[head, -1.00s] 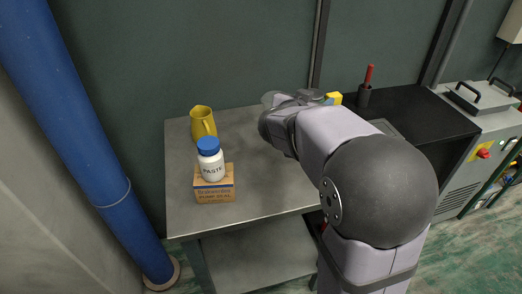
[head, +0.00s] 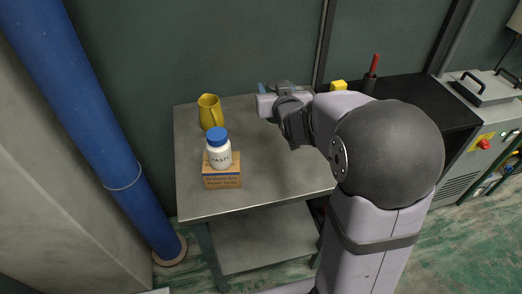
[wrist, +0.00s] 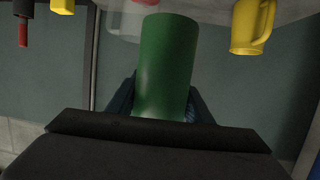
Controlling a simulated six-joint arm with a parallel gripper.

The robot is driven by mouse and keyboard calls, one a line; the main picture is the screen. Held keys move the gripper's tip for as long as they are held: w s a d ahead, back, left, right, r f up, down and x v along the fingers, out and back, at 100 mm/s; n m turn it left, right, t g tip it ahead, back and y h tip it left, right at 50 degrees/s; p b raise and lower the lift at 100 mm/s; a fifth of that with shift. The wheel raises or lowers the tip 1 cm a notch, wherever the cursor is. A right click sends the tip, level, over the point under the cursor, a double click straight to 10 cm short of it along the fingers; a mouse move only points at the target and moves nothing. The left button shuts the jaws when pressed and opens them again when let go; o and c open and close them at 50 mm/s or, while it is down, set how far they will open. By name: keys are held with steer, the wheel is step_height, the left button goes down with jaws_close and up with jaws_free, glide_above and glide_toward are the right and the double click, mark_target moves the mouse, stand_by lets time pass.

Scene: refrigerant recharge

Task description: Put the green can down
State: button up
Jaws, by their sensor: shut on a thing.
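The green can (wrist: 166,65) is in the wrist view, between the two fingers of my gripper (wrist: 160,108), which is shut on it. In the head view my gripper (head: 268,104) is over the back part of the grey metal table (head: 262,182), near the wall. My own arm hides the can there. I cannot tell whether the can touches the table.
A yellow jug (head: 209,112) and a white paste jar (head: 219,156) with a blue lid, on a cardboard box (head: 222,181), stand on the table's left. A yellow block (head: 338,86) and a red-handled tool (head: 374,64) in a dark holder are at right. The table's front middle is clear.

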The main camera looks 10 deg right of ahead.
steer(key=shift+n+y, duration=0.6)
steer(key=shift+y, duration=0.3)
steer(key=a, duration=0.1)
steer(key=a+f, duration=0.1)
steer(key=a, duration=0.1)
steer(key=a+f, duration=0.1)
steer(key=a, duration=0.1)
steer(key=shift+s, duration=0.2)
steer(key=shift+d+f+h, duration=0.1)
steer(key=shift+f+h, duration=0.05)
steer(key=shift+h, duration=0.15)
steer(key=shift+f, duration=4.95)
steer(key=shift+f+b, duration=0.2)
steer(key=shift+b, duration=0.1)
steer(key=o, duration=1.3)
steer(key=shift+r, duration=0.15)
